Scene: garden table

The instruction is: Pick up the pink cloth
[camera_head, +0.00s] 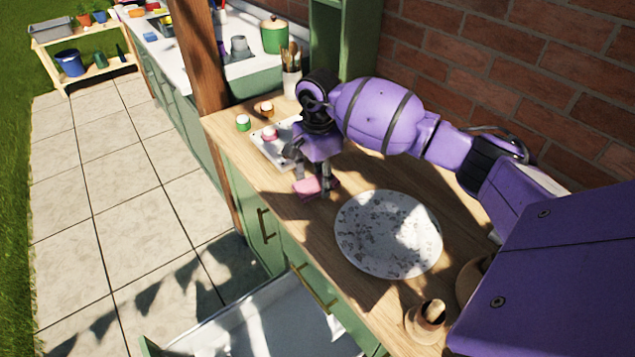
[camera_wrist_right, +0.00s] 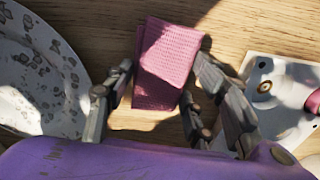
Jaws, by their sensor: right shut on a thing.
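The pink cloth (camera_wrist_right: 168,65) is a folded, textured piece between the fingers of my right gripper (camera_wrist_right: 160,112) in the wrist view. In the head view the pink cloth (camera_head: 308,188) shows at the fingertips of my right gripper (camera_head: 317,184), over the wooden counter. The right gripper is shut on the cloth. I cannot tell whether the cloth touches the counter. My left gripper is not in view.
A speckled plate (camera_head: 388,234) lies in front of the gripper. A white tray (camera_head: 270,152) with a pink-topped item stands behind it, near small jars (camera_head: 243,123). An open drawer (camera_head: 262,325) juts out below the counter. A brick wall (camera_head: 520,75) bounds the right.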

